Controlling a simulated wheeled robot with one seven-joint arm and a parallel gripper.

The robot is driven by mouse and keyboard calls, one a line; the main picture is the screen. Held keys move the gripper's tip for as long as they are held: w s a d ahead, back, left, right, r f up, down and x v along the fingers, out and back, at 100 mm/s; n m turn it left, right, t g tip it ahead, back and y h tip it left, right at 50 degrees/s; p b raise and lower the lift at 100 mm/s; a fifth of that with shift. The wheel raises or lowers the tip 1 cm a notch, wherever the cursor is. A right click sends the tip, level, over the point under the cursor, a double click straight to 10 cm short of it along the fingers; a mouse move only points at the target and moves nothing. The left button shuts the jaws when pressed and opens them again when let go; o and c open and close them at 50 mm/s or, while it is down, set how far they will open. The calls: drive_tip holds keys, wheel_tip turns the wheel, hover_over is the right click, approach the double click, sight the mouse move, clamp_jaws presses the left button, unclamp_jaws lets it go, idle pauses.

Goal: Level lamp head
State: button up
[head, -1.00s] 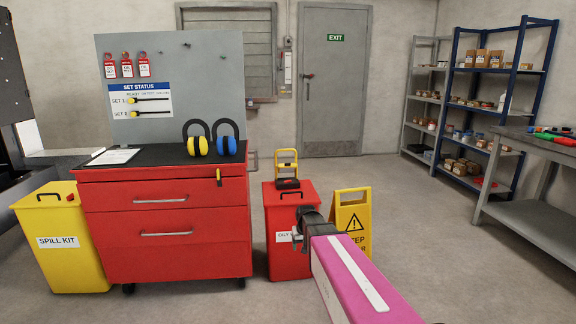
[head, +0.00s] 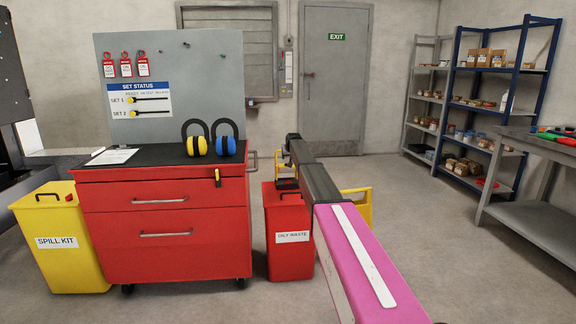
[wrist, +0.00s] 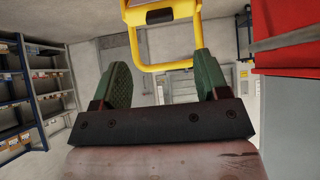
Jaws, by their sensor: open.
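The lamp (head: 280,165) is yellow with a dark base and stands on the red oily waste bin (head: 288,250). My arm hides its right part in the head view. In the wrist view, which looks upside down, the lamp's yellow loop frame (wrist: 166,67) lies between and beyond my fingertips, and part of its yellow body is cut by the top edge. My gripper (wrist: 160,63) is open, with a green finger on each side. Contact between fingers and lamp cannot be told. The lamp head's tilt is not clear.
The red tool cabinet (head: 165,240) stands left of the bin, with blue and yellow ear defenders on top. A yellow floor sign (head: 365,205) is partly hidden behind my arm. A yellow spill kit bin (head: 62,265) is far left. Floor to the right is open before a workbench (head: 535,205).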

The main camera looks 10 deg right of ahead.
drive_tip(key=x, duration=1)
drive_tip(key=shift+w+f, duration=0.1)
drive_tip(key=shift+f, duration=0.1)
